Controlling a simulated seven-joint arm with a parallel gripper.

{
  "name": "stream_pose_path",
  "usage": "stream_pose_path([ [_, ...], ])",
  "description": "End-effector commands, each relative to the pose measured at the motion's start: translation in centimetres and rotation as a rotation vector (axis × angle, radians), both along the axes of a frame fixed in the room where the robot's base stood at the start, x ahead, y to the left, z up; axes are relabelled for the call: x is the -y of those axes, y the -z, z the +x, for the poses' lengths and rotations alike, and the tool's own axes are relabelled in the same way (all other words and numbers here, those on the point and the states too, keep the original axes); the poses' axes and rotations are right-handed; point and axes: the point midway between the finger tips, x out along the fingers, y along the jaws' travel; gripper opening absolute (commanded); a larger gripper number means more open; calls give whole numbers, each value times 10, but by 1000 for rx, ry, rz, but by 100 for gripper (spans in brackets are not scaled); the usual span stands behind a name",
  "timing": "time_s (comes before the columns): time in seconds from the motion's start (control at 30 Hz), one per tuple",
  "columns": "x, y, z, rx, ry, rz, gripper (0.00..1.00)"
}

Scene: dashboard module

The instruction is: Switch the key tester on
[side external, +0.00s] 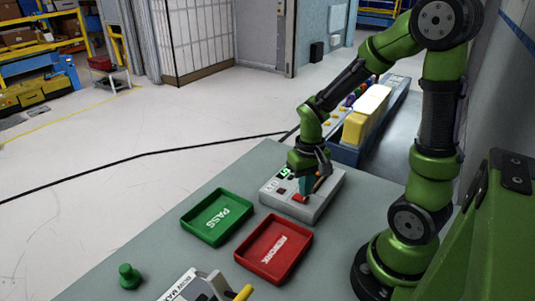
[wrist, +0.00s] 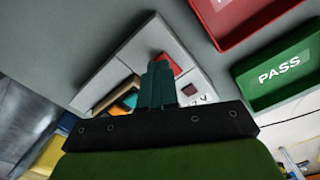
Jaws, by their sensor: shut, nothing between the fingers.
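The key tester is a light grey box (side external: 318,208) on the table, with a lit green display (side external: 285,172) and a red part (side external: 300,198) on its top. In the wrist view the tester (wrist: 150,38) lies below my gripper, with a red part (wrist: 172,62) and an orange part (wrist: 129,100) partly hidden behind the fingers. My gripper (side external: 306,186) is just above the tester's top, beside the red part. Its teal fingers (wrist: 157,84) are together and hold nothing. I cannot tell whether the fingertips touch the tester.
A green PASS tray (side external: 217,217) and a red REWORK tray (side external: 275,249) stand in front of the tester. A green knob-shaped piece (side external: 129,276) stands at the near left. A bin holding a yellow block (side external: 367,112) lies behind. Bare table (side external: 165,225) is left of the trays.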

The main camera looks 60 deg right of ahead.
Motion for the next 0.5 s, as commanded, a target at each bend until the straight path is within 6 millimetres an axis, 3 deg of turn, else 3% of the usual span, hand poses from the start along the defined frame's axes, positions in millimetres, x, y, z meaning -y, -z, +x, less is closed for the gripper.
stream_pose_path([
  [0.5,0,8,0,-1,0,1,0],
])
